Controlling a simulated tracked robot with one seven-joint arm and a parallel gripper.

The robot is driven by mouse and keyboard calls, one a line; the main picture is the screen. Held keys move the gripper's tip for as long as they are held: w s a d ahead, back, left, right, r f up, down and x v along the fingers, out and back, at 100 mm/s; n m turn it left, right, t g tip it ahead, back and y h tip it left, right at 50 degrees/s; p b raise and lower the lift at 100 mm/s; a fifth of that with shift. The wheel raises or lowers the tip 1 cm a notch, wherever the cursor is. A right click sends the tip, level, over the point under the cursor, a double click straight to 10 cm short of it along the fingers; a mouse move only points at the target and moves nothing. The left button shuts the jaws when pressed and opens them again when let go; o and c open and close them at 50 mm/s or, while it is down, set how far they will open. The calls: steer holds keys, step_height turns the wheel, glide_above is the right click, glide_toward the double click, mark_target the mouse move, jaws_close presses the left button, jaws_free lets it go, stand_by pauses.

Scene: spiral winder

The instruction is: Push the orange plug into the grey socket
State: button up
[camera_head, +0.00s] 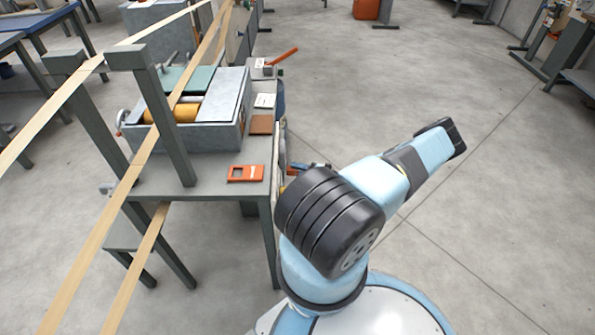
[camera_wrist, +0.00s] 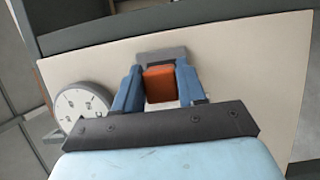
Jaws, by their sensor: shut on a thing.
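In the wrist view, my gripper (camera_wrist: 159,92) is shut on the orange plug (camera_wrist: 158,84), with one blue finger on each side of it. The grey socket (camera_wrist: 161,54) shows just beyond the plug, on a pale upright panel. The plug overlaps the socket in this view; I cannot tell how deep it sits or whether it touches. In the head view, my arm reaches down beside the machine table, and my gripper is mostly hidden behind the arm. The plug and socket cannot be made out there.
A round dial gauge (camera_wrist: 82,104) is on the pale panel (camera_wrist: 240,75), left of my gripper. The winder machine (camera_head: 205,120) stands on a grey table (camera_head: 205,185) with an orange-red framed item (camera_head: 245,174) near its edge. Open floor (camera_head: 470,230) lies to the right.

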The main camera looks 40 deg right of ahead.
steer(key=shift+w+a, duration=0.35)
steer(key=shift+a, duration=0.05)
stand_by(0.9)
steer(key=o, duration=1.1)
steer(key=shift+s, duration=0.1)
steer(key=v, duration=1.3)
steer(key=shift+s+d+f, duration=0.1)
steer(key=shift+s+d, duration=0.1)
